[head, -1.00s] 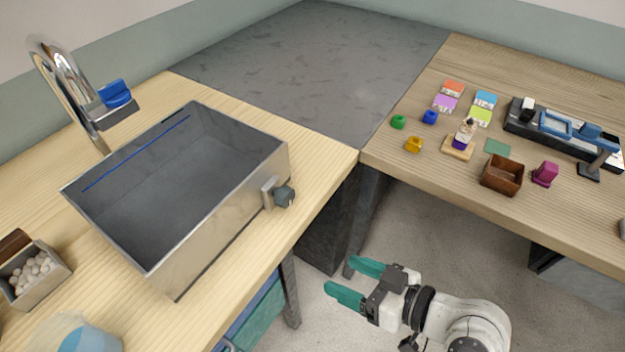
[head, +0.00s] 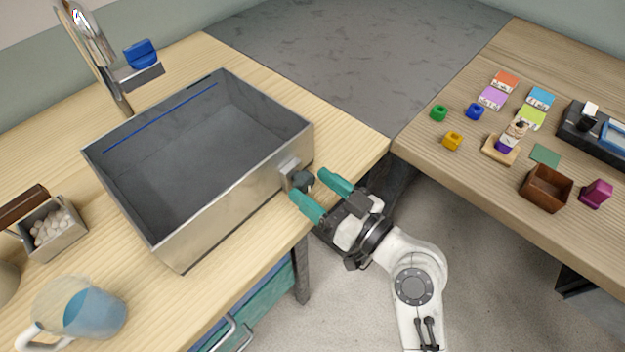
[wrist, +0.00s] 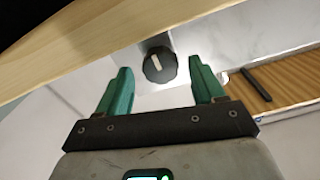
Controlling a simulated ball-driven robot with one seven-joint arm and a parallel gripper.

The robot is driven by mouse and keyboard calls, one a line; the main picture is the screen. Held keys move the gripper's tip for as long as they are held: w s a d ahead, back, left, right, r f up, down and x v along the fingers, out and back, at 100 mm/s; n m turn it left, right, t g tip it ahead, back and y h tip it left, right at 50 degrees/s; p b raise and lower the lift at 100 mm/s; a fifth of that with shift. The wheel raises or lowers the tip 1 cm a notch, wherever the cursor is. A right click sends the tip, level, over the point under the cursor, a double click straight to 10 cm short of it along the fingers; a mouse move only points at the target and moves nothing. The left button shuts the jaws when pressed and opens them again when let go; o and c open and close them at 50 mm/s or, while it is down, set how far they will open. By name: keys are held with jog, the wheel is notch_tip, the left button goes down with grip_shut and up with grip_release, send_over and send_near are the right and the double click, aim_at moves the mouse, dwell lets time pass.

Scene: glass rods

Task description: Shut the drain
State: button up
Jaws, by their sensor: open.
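The metal basin (head: 200,222) stands on the left wooden counter. Its drain knob (head: 303,180), dark grey with a square metal mount, sticks out of the basin's right wall. In the wrist view the knob (wrist: 159,66) shows a pale bar mark across its round face. My gripper (head: 322,194) is open and empty, with its teal fingers close to the knob. In the wrist view the knob lies ahead, between the lines of the two fingers (wrist: 163,82); whether they touch it I cannot tell.
A jug (head: 95,310) and a box of white balls (head: 52,238) are at the left. The right table (head: 460,190) holds small coloured items. Open floor lies between the counters.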

jog(key=shift+w+a, duration=0.35)
jog(key=shift+a, duration=0.2)
jog(key=shift+c, duration=0.5)
jog(key=c, duration=1)
jog(key=shift+o, duration=0.2)
